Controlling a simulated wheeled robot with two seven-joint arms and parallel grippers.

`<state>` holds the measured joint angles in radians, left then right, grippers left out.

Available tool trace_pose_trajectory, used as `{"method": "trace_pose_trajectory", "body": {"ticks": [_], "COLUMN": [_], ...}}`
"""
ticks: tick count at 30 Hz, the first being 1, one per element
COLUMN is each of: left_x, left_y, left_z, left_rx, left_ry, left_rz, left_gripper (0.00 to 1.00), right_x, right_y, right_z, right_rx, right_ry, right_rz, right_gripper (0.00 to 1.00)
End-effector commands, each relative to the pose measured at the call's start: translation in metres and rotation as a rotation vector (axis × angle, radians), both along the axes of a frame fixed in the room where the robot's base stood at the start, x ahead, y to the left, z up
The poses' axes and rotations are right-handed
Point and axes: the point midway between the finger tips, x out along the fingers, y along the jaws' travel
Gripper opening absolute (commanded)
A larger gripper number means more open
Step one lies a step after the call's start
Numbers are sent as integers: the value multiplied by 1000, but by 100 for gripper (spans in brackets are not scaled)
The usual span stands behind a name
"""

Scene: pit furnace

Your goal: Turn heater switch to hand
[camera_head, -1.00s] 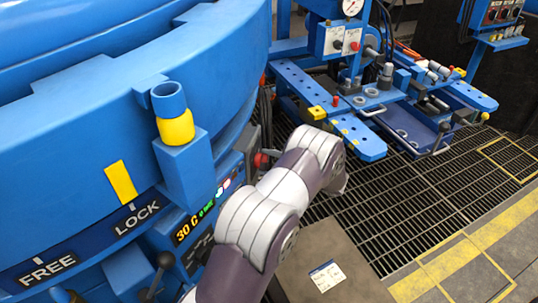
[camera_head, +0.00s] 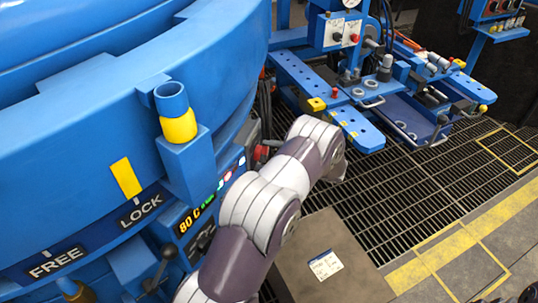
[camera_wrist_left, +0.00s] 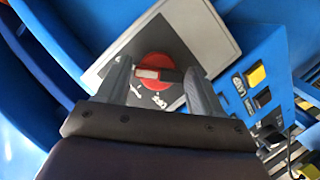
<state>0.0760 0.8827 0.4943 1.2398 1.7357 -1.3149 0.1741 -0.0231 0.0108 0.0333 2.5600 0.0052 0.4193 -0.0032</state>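The heater switch appears to be the red round knob (camera_wrist_left: 154,72) with a pale and dark handle bar, on a grey plate (camera_wrist_left: 208,37) in the left wrist view. Small white lettering on the plate is too blurred to read. My left gripper (camera_wrist_left: 156,76) is open, with one finger on each side of the knob. I cannot tell whether the fingers touch it. In the head view a red knob (camera_head: 261,152) shows on the furnace side, beside my left arm; I cannot make out the fingers there. My right gripper is not in view.
A blue box with a yellow button (camera_wrist_left: 256,75) and dark buttons stands right of the plate. The big blue furnace (camera_head: 90,120) fills the left, with a lit display (camera_head: 190,222) and a black lever (camera_head: 162,266). Grating floor (camera_head: 400,190) lies to the right.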

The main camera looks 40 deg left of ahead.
Motion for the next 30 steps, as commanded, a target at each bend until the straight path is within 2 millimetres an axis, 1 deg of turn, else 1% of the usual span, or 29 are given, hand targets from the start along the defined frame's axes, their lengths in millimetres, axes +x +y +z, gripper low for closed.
{"method": "trace_pose_trajectory", "body": {"ticks": [8, 11, 14, 21, 24, 27, 30], "left_x": [0, 1, 3, 9, 10, 11, 11], "left_y": [0, -4, -21, -84, -103, -116, -120], "left_z": [1, 3, 9, 28, 33, 37, 38], "left_rx": [2, 2, 1, 2, 2, 1, 2], "left_ry": [-2, -3, -4, -3, -2, -3, -2], "left_rz": [1, -1, -3, -4, -3, -2, 1], "left_gripper": [81, 81, 81, 81, 81, 81, 81], "right_x": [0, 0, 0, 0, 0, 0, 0], "right_y": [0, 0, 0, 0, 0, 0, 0], "right_z": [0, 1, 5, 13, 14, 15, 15], "right_rx": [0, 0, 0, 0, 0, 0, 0], "right_ry": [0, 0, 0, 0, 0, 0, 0], "right_rz": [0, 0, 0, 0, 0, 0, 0], "right_gripper": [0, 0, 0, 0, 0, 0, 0]}}
